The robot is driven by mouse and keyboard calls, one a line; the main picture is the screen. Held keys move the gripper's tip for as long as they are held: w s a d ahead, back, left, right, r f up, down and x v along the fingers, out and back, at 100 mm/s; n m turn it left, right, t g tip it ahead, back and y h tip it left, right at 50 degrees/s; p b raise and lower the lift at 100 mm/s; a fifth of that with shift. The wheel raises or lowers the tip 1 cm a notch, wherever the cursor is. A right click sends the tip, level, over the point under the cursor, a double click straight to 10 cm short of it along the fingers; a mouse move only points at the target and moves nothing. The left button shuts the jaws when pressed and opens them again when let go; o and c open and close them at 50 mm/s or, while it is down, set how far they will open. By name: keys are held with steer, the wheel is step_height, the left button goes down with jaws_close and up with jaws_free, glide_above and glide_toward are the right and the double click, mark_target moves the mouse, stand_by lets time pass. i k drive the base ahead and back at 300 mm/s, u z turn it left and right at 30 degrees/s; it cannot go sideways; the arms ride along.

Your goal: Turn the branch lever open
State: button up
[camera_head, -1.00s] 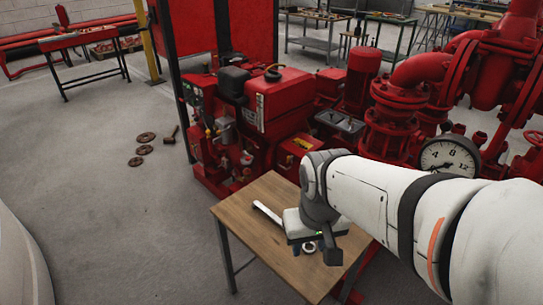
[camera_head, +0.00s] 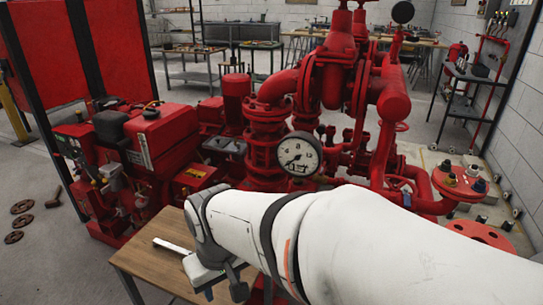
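The red pump pipework (camera_head: 340,80) fills the middle of the view, with several flanged pipes and valves. A small blue part (camera_head: 407,196) shows on the lower red pipe at right; I cannot tell whether it is the branch lever, or which way it is turned. My gripper (camera_head: 222,286) is low in the view, over the wooden table and well left of that pipe. It touches no lever that I can see. Its fingers are too small and turned away to show whether they are open. My white arm hides the floor and lower pipework at bottom right.
A pressure gauge (camera_head: 298,155) faces me just above my arm. The wooden table (camera_head: 150,262) holds a pale bar-like tool (camera_head: 173,246). A red engine (camera_head: 150,140) stands at left. A red flange (camera_head: 480,235) lies at right.

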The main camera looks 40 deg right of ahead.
mark_target(406, 199)
steer(key=u, duration=0.05)
steer(key=k, duration=0.75)
steer(key=z, duration=2.8)
steer(key=k, duration=0.9)
steer(key=u, duration=0.8)
steer(key=i, duration=0.95)
steer(key=u, duration=0.05)
